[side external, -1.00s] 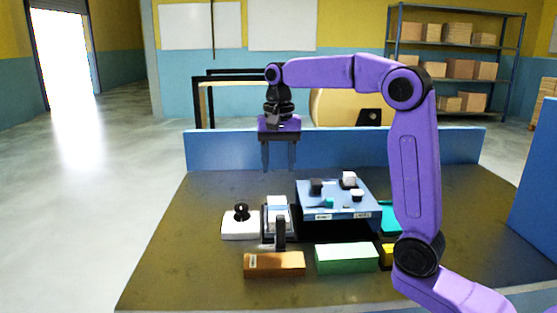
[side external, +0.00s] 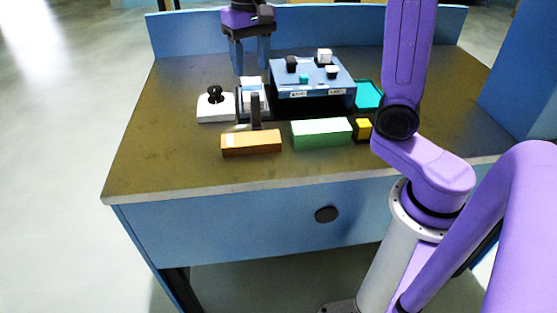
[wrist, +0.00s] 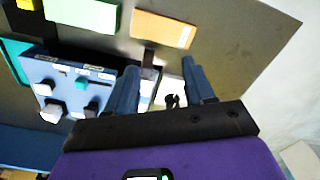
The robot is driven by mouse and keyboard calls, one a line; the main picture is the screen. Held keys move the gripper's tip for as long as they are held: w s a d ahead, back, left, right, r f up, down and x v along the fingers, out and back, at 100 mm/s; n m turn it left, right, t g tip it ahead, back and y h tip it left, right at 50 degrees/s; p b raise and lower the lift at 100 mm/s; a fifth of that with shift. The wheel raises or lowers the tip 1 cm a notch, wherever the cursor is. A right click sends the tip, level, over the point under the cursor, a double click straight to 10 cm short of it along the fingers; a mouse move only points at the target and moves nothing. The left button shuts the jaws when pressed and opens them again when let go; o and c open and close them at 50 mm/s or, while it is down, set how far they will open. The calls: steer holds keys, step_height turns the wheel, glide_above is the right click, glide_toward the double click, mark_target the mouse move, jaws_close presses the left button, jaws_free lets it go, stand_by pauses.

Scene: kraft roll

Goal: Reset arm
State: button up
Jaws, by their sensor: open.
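My gripper (side external: 250,70) hangs over the back left part of the bench, its fingers pointing down. It is open, with nothing between its fingers. In the wrist view my gripper (wrist: 160,68) shows two blue fingers spread apart above the bench. Behind and below them are a white device with a dark upright (side external: 256,108) and a white block with a black knob (side external: 214,105). My upper wrist is cut off by the top of the side view.
A blue raised panel (side external: 310,78) carries several small blocks. An orange box (side external: 250,143), a green box (side external: 321,133), a yellow block (side external: 363,129) and a teal tray (side external: 368,95) stand nearby. The bench (side external: 160,150) is clear at left. A blue wall (side external: 525,80) stands at right.

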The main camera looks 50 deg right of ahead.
steer(key=s+f+n, duration=0.3)
steer(key=s+n, duration=0.2)
steer(key=s, duration=0.3)
steer(key=s+f+n, duration=0.4)
steer(key=s+n, duration=0.2)
steer(key=s, duration=0.3)
steer(key=s+a+f+n, duration=0.1)
steer(key=s+f+n, duration=0.3)
steer(key=s, duration=0.5)
steer(key=shift+n, duration=0.7)
